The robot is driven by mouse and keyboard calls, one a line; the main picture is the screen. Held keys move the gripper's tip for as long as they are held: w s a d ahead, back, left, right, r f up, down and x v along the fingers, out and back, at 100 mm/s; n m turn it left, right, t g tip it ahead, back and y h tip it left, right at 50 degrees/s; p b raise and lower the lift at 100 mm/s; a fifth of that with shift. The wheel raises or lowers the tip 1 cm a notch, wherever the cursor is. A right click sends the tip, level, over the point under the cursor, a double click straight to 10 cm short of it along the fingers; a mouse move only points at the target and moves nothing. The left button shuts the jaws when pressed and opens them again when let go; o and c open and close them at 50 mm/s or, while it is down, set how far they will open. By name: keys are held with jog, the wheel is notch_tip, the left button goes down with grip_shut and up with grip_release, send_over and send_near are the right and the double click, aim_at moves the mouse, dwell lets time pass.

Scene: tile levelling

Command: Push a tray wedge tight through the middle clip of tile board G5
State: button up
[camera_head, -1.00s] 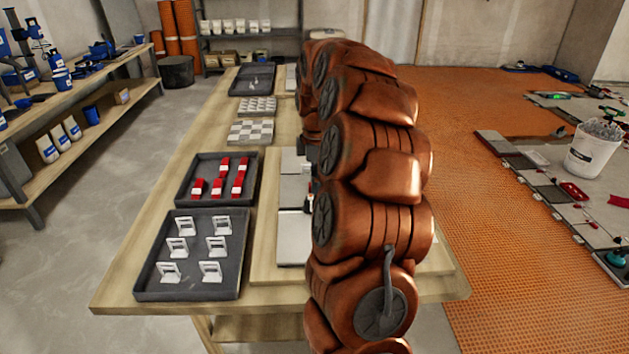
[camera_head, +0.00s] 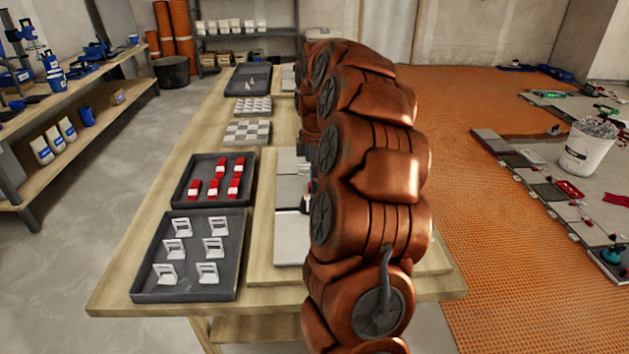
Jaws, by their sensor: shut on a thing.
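The tile board (camera_head: 262,255) lies on the workbench with grey tiles (camera_head: 291,190) on it. My own arm covers its right part, and no label can be read. My gripper (camera_head: 305,172) is mostly hidden behind my arm, low over the board. It is shut on a tray wedge, of which at most a small red spot shows. The middle clip cannot be made out clearly. Several red wedges (camera_head: 236,187) sit in a dark tray (camera_head: 180,201) left of the board, with one empty spot at its far left.
A nearer dark tray (camera_head: 190,291) holds several white clips (camera_head: 207,273). Checkered tile samples (camera_head: 248,131) and another dark tray (camera_head: 233,88) lie farther back. A shelf bench (camera_head: 70,112) stands at the left. A white bucket (camera_head: 585,150) stands at the right.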

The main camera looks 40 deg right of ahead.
jog(key=shift+s+d, duration=0.65)
jog(key=shift+d, duration=0.15)
dwell(1.4)
jog(key=o, duration=0.9)
jog(key=shift+c, duration=0.2)
notch_tip(320, 180, up, 12)
jog(key=shift+a, duration=0.1)
dwell(0.3)
